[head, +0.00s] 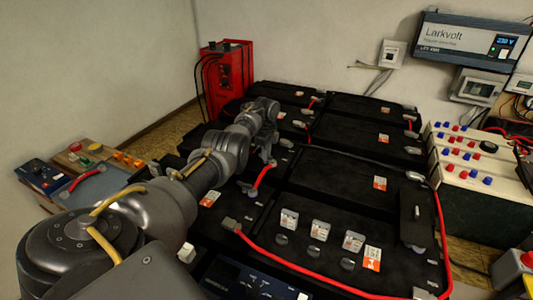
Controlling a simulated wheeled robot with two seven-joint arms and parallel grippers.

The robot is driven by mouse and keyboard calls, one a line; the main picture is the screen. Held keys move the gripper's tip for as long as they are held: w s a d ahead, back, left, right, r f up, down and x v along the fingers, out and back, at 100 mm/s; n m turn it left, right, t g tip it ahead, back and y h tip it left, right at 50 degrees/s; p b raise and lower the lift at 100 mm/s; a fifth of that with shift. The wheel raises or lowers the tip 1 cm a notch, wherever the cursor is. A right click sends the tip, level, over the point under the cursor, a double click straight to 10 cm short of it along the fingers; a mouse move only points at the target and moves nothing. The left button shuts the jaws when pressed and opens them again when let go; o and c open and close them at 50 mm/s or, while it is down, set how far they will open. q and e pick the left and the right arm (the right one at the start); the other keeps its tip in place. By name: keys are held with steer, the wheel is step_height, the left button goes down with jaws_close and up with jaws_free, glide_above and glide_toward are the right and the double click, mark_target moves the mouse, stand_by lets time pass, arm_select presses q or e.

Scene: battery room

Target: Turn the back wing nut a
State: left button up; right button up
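My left arm reaches in from the left over the black batteries (335,185). My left gripper (268,160) points down at a battery terminal area beside the end of a short red cable (262,178). The fingers are small and dark here, and I cannot tell whether they are open or shut or touch anything. I cannot make out a wing nut; the back one may be hidden by the gripper or too small to see. My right gripper is not in view.
A long red cable (300,268) runs along the batteries' front and right side. A red unit (225,75) stands at the back left. A white box with coloured terminals (465,155) stands right. A Larkvolt inverter (465,40) hangs on the wall. A tool bench (85,165) is left.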

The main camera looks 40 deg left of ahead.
arm_select(q)
jaws_close()
steer(key=shift+r+n+p, duration=0.1)
steer(key=shift+n+p, duration=0.2)
steer(key=shift+n, duration=0.4)
steer(key=shift+w+n, duration=0.1)
steer(key=shift+n, duration=0.7)
steer(key=n+p, duration=0.1)
steer(key=n, duration=0.1)
steer(key=shift+n, duration=0.3)
steer(key=n, duration=0.3)
steer(key=shift+w+a+n, duration=0.1)
steer(key=shift+n, duration=0.2)
steer(key=n, duration=0.3)
steer(key=shift+n, duration=0.4)
steer(key=n, duration=0.3)
steer(key=shift+a, duration=0.15)
steer(key=shift+n, duration=0.8)
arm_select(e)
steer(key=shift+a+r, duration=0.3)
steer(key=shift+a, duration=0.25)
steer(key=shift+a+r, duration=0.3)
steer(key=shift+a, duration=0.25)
arm_select(q)
steer(key=shift+n, duration=0.3)
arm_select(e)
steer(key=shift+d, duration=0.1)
